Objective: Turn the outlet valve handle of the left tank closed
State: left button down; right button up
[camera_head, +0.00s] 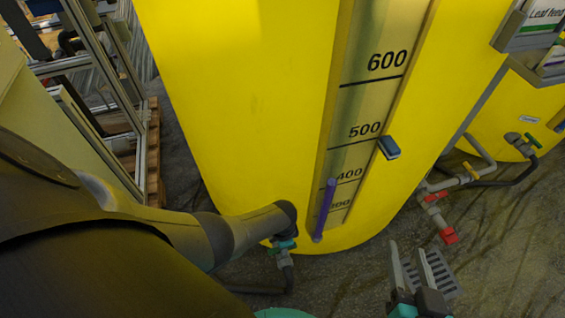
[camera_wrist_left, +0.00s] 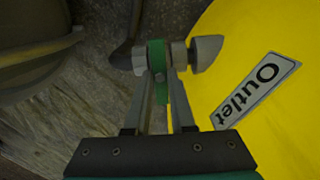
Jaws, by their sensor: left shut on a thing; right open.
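The big yellow left tank (camera_head: 240,120) fills the middle of the head view. Its outlet valve (camera_head: 286,260) is low at the tank's base, partly hidden by my left arm. In the left wrist view the green valve handle (camera_wrist_left: 157,58) sits on a grey pipe fitting, beside a white "Outlet" label (camera_wrist_left: 255,90) on the tank. The handle runs crosswise to the pipe in that picture. My left gripper (camera_wrist_left: 160,92) is shut on this handle, its fingers on either side. My right gripper (camera_head: 412,258) is open and empty, above the floor right of the tank.
A purple rod (camera_head: 325,208) and a blue-grey block (camera_head: 388,147) are on the tank's level scale. Right of it are grey pipes with a red-handled valve (camera_head: 448,235) and a second yellow tank (camera_head: 490,115). A metal frame (camera_head: 125,90) stands at left.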

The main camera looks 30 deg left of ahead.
dwell(0.3)
pick_arm(q)
jog(key=c, duration=0.8)
grip_release()
jog(key=shift+o, duration=0.2)
